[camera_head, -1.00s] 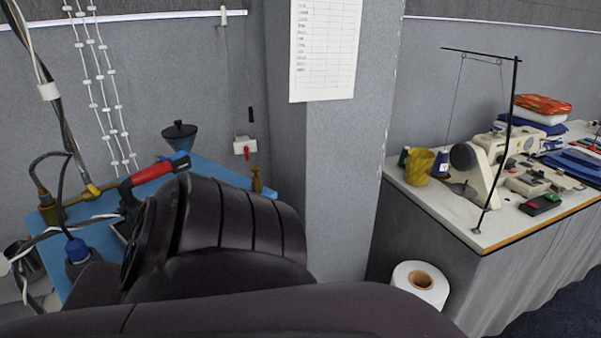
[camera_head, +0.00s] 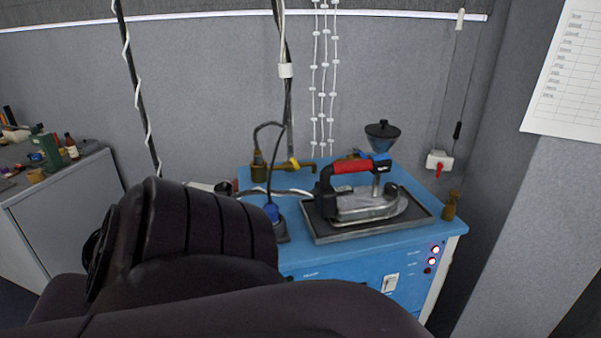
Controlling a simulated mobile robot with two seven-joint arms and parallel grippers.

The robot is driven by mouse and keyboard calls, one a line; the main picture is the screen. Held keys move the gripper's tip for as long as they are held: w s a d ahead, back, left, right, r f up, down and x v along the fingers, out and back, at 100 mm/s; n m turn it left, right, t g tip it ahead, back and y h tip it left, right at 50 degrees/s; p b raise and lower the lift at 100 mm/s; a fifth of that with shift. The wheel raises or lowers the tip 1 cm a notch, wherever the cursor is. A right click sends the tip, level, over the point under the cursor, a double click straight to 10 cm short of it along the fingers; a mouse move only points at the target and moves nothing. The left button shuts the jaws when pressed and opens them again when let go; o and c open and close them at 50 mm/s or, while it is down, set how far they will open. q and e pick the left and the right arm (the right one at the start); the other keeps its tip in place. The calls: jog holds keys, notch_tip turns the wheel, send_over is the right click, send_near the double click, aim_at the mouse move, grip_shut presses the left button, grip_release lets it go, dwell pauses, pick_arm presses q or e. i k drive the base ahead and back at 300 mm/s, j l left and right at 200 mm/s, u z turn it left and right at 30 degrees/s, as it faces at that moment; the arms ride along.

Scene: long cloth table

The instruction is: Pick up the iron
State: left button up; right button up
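The iron (camera_head: 365,200) has a silver metal body and a black handle with a red grip. It rests on a dark flat tray (camera_head: 331,237) on top of a blue cabinet (camera_head: 335,261), right of centre. A dark arm of mine fills the lower left and lower middle, in front of the cabinet's left part. No gripper fingers show in the view. The iron is apart from the visible arm.
A small brass piece (camera_head: 451,206) is at the right edge. A grey cabinet (camera_head: 65,205) stands far left.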

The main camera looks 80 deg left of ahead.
aim_at(344, 208)
jog(key=u, duration=2)
jog(key=i+l+u, duration=0.15)
jog(key=l, duration=0.3)
jog(key=l+u, duration=0.1)
jog(key=l, duration=0.4)
jog(key=i+l+u, duration=0.15)
jog(key=l, duration=0.35)
